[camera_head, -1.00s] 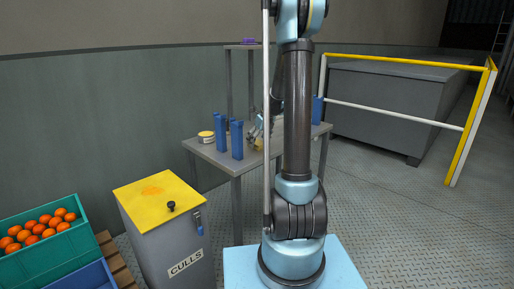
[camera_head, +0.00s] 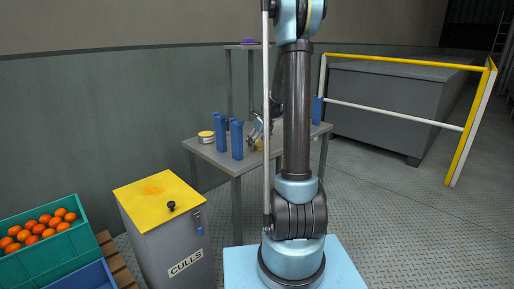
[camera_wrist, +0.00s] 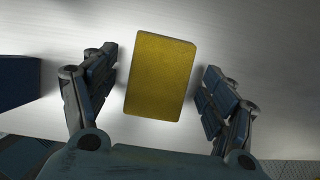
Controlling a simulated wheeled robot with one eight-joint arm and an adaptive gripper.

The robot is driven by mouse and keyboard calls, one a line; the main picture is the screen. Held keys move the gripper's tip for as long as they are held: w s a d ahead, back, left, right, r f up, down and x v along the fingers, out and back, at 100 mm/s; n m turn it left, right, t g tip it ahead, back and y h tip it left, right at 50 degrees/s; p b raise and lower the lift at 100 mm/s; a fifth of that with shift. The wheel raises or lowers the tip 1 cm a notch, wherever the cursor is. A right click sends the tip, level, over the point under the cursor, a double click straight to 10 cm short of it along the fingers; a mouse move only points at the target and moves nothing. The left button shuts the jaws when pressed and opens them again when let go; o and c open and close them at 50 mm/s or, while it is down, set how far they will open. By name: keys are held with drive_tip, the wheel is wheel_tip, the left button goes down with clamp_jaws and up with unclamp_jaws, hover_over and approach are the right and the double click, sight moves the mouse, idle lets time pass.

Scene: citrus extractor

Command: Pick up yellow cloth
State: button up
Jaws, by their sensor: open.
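The yellow cloth (camera_wrist: 160,77) is a rectangular yellow block-like piece on the grey table top in the wrist view. It lies slightly tilted between the two fingers of my gripper (camera_wrist: 160,92). My arm hides much of that area.
Blue upright objects (camera_head: 237,140) stand on the table (camera_head: 215,155) left of my gripper, with a yellow-lidded round tub (camera_head: 206,137) beyond. Another blue upright (camera_head: 317,110) stands at the right. A blue object (camera_wrist: 18,80) is close to the left finger. A culls bin (camera_head: 165,235) stands in front.

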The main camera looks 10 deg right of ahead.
sight(258, 142)
drive_tip(key=shift+c, duration=0.6)
drive_tip(key=c, duration=1)
drive_tip(key=shift+r, duration=0.1)
drive_tip(key=shift+c, duration=0.2)
wheel_tip(258, 142, up, 10)
drive_tip(key=shift+r, duration=0.15)
drive_tip(key=o, duration=0.4)
drive_tip(key=shift+c, duration=1.4)
